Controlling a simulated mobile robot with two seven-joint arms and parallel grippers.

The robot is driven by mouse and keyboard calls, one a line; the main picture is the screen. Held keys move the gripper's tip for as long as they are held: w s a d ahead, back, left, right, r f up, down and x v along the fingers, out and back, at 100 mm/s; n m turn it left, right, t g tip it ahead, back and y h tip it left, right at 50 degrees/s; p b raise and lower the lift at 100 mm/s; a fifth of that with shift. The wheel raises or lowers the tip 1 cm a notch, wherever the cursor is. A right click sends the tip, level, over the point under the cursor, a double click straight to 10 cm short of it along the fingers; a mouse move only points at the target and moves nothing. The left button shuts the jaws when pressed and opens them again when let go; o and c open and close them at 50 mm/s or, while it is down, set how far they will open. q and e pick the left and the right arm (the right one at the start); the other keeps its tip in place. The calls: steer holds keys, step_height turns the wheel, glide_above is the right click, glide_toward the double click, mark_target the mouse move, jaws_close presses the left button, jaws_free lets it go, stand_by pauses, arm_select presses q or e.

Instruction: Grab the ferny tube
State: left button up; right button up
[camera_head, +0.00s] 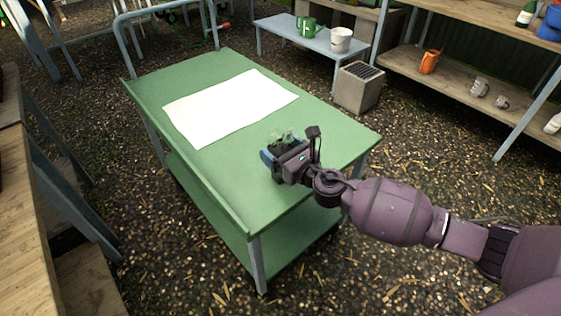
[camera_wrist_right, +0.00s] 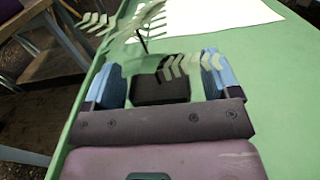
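The ferny tube is a small dark square pot with pale green fronds. In the right wrist view the dark pot (camera_wrist_right: 160,90) stands between the two blue-padded fingers, and its fronds (camera_wrist_right: 172,66) reach up and over it. In the head view the fronds (camera_head: 284,136) show just above my right gripper (camera_head: 280,155), at the near right part of the green cart top. The gripper hides much of the pot. My right gripper (camera_wrist_right: 162,80) is open around the pot, with a narrow gap showing on each side. My left gripper is in neither view.
A white sheet (camera_head: 225,105) lies on the green cart (camera_head: 330,130) beyond the gripper. A bench (camera_head: 318,41) with a green watering can (camera_head: 306,27) and a white bucket (camera_head: 340,40) stands behind. Shelves (camera_head: 455,75) are at right, a wooden table (camera_head: 22,220) at left.

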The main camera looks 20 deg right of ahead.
steer(key=c, duration=1)
